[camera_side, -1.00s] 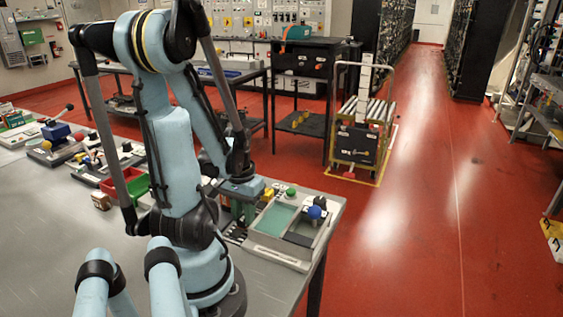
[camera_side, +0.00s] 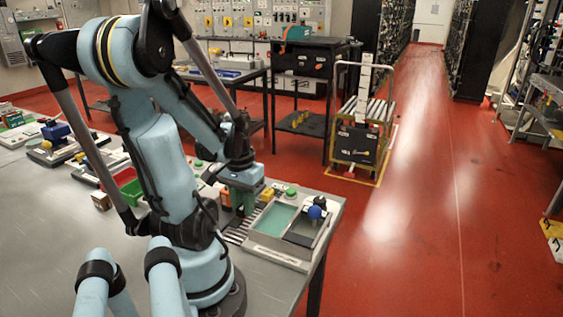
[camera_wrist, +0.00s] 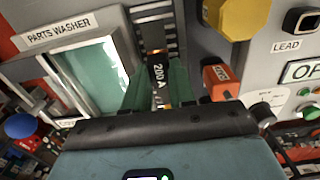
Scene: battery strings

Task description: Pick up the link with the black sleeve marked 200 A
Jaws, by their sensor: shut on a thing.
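The link with the black sleeve marked 200 A (camera_wrist: 159,76) stands between the green fingers of my gripper (camera_wrist: 158,92) in the wrist view. The jaws are shut on it at its sleeve, and the white 200 A marking faces the camera. A bit of copper-coloured metal shows at the sleeve's ends. In the side view my gripper (camera_side: 240,200) points down over the slotted rack (camera_side: 238,234) at the bench's right end. The link is hidden there behind the fingers. I cannot tell how far it is above the rack.
Left of the link in the wrist view is the parts washer (camera_wrist: 103,75) with its pale green window. To the right are an orange block (camera_wrist: 217,78), a yellow knob (camera_wrist: 238,15) and a LEAD label (camera_wrist: 287,46). A blue ball knob (camera_side: 314,212) stands up near the bench's right edge.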

